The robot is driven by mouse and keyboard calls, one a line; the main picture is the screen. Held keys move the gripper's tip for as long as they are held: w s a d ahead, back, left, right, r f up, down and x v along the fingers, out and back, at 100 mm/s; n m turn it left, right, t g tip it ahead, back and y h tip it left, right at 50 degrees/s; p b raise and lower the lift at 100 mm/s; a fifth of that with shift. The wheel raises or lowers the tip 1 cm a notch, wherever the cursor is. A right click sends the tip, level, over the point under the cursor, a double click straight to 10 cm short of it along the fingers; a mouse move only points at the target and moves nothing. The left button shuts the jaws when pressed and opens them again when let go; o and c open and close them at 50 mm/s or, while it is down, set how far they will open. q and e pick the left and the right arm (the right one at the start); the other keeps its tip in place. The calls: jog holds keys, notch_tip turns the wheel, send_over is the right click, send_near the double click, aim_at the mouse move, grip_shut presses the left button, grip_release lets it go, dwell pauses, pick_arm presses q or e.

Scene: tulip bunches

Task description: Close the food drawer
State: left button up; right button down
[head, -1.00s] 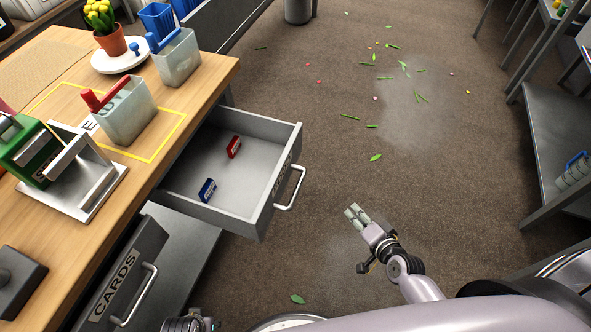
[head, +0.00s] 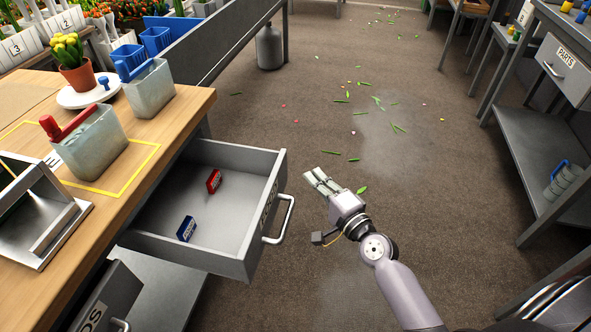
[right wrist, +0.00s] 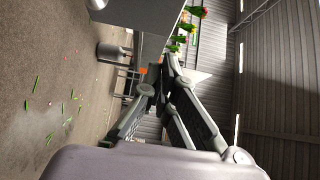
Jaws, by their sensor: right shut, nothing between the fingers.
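The open grey drawer (head: 235,252) sticks out from under the wooden worktop in the head view. Its front label is seen at a steep angle and is hard to read. A silver bar handle (head: 286,222) is on its front. A red box (head: 214,181) and a blue box (head: 187,229) lie inside. My right gripper (head: 318,178) is shut and empty, to the right of the drawer front and apart from the handle. Its fingers also show in the right wrist view (right wrist: 165,75). My left gripper is not in view.
A lower drawer (head: 108,302), partly cut off, also stands open. The worktop (head: 180,120) holds bins and a flowerpot (head: 75,62). A parts bench (head: 535,165) stands at the right. The floor between is open, with scattered leaves.

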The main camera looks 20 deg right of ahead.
aim_at(285, 160)
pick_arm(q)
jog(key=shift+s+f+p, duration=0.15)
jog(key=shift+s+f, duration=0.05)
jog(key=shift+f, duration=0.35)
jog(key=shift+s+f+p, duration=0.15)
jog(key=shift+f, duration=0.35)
pick_arm(e)
jog(key=shift+w+a, duration=1.85)
jog(key=shift+w, duration=0.2)
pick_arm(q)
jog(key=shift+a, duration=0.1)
